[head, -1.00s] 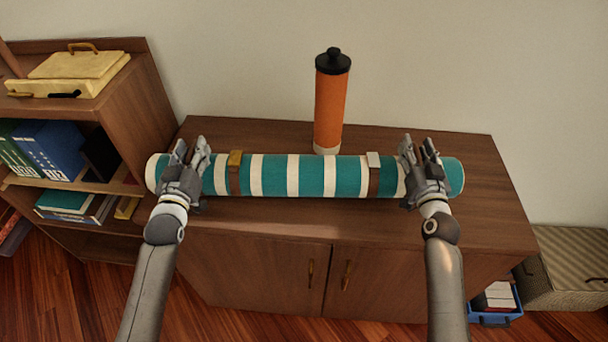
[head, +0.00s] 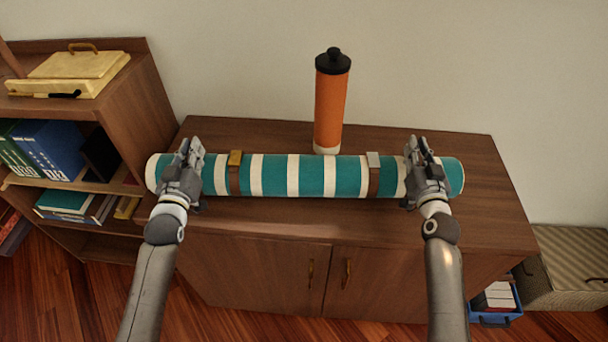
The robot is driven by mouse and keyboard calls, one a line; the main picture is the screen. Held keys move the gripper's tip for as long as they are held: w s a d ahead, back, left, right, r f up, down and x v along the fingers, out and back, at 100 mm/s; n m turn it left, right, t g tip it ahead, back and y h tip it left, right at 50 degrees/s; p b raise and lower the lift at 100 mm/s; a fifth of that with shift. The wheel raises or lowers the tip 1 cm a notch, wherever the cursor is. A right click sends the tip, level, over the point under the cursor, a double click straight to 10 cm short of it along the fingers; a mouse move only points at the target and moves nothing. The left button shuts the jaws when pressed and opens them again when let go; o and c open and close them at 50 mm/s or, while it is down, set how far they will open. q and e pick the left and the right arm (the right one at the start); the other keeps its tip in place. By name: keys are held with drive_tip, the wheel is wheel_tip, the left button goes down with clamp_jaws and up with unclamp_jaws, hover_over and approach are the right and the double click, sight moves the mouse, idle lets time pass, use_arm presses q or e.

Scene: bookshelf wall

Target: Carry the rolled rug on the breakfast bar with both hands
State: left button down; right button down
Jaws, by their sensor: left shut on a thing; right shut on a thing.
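The rolled rug (head: 308,176) is a long teal and white striped roll with two brown straps. It lies lengthwise along the wooden cabinet top (head: 250,139), which appears to be the breakfast bar. My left gripper (head: 188,148) is shut on the rug near its left end. My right gripper (head: 419,147) is shut on it near its right end. Each gripper hides a band of the roll. I cannot tell whether the rug is touching the top or slightly above it.
An orange bottle (head: 331,105) with a black lid stands just behind the rug. A bookshelf (head: 137,85) with a yellow case (head: 68,75) adjoins at left. A striped box (head: 566,265) and a blue crate (head: 495,320) stand on the floor at right. The top's right end is clear.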

use_arm(q)
drive_tip(key=shift+r, duration=0.3)
use_arm(e)
drive_tip(key=shift+r, duration=0.35)
use_arm(q)
drive_tip(key=shift+w, duration=0.15)
use_arm(e)
drive_tip(key=shift+w, duration=0.15)
